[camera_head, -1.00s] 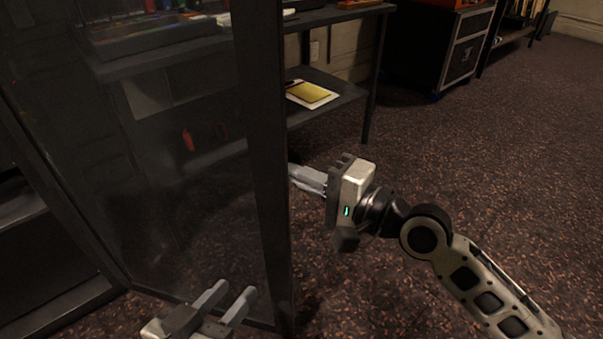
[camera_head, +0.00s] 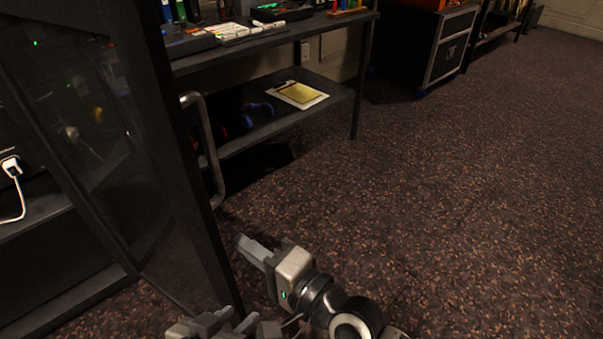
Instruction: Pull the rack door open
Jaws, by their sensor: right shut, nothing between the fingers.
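The rack door (camera_head: 178,150) is a dark frame with a see-through mesh-like panel. It stands swung out from the rack (camera_head: 55,308) on the left and shows at a steep angle. Its light grey bar handle (camera_head: 207,140) is on the right-hand face, with no gripper on it. My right gripper (camera_head: 243,243) is shut and empty, low and to the right of the door edge, below the handle. My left gripper (camera_head: 232,318) is at the bottom by the door's lower corner. Its fingers look apart, and its lower part is cut off by the picture edge.
A dark desk (camera_head: 270,39) with coloured gear stands behind the door. Its lower shelf (camera_head: 322,113) holds a yellow-and-white pad (camera_head: 298,94). A black case (camera_head: 425,50) stands at the back. A white plug and cable (camera_head: 12,168) show at the rack. Carpet at the right is clear.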

